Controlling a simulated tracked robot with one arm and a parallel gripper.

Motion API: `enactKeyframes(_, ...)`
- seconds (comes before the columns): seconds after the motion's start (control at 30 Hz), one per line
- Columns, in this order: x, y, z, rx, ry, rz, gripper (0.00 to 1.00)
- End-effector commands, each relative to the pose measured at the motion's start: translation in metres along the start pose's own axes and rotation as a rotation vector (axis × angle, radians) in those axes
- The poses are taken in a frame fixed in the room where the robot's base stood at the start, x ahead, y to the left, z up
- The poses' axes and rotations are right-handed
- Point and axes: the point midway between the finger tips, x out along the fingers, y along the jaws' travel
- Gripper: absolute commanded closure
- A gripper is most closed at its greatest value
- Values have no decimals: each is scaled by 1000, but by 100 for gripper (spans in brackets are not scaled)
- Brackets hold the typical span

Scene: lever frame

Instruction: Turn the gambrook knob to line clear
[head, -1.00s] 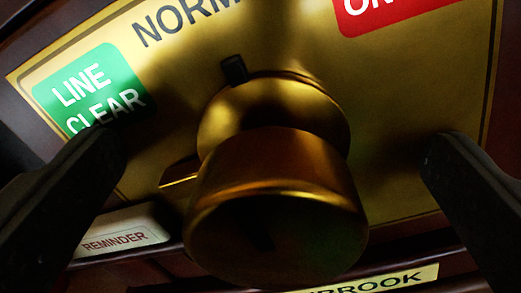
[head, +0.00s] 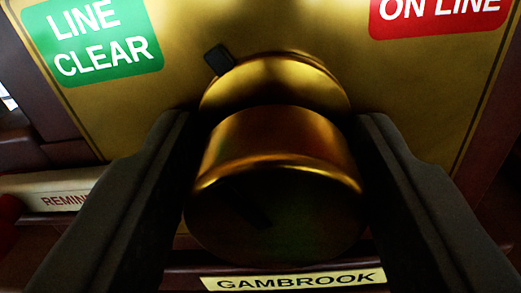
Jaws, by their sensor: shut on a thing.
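The gambrook knob (head: 275,200) is a round brass knob in the middle of the head view. My gripper (head: 272,125) has one dark finger on each side of it and is shut on it. A small black pointer (head: 218,59) sticks out at the knob's upper left and leans up and a little left. It lies to the right of the green LINE CLEAR label (head: 105,40) and does not reach it. The red ON LINE label (head: 440,14) is at the upper right. The NORMAL label is out of view.
The labels sit on a brass plate (head: 400,90) with a dark wooden frame. A GAMBROOK nameplate (head: 292,280) is below the knob. A pale reminder tag (head: 40,192), partly hidden by my left finger, is at the left.

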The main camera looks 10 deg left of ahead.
Motion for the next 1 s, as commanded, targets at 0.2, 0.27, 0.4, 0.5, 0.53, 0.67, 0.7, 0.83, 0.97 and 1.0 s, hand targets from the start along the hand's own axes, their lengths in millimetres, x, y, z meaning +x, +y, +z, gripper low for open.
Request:
enactKeyframes(0.2,0,-1,1,-113,0,-1,76)
enactKeyframes(0.27,0,-1,0,-114,0,-1,76)
enactKeyframes(0.4,0,-1,0,-114,0,-1,76)
enactKeyframes(0.5,0,0,1,-162,0,0,76)
enactKeyframes(0.53,0,0,1,-188,-1,0,76)
enactKeyframes(0.67,1,1,2,-298,-3,1,76)
enactKeyframes(0.7,0,1,1,-319,-2,0,76)
enactKeyframes(0.83,0,0,1,-340,-2,0,76)
enactKeyframes(0.97,0,0,1,-339,-2,0,47)
enactKeyframes(1.0,1,0,1,-339,-2,0,36)
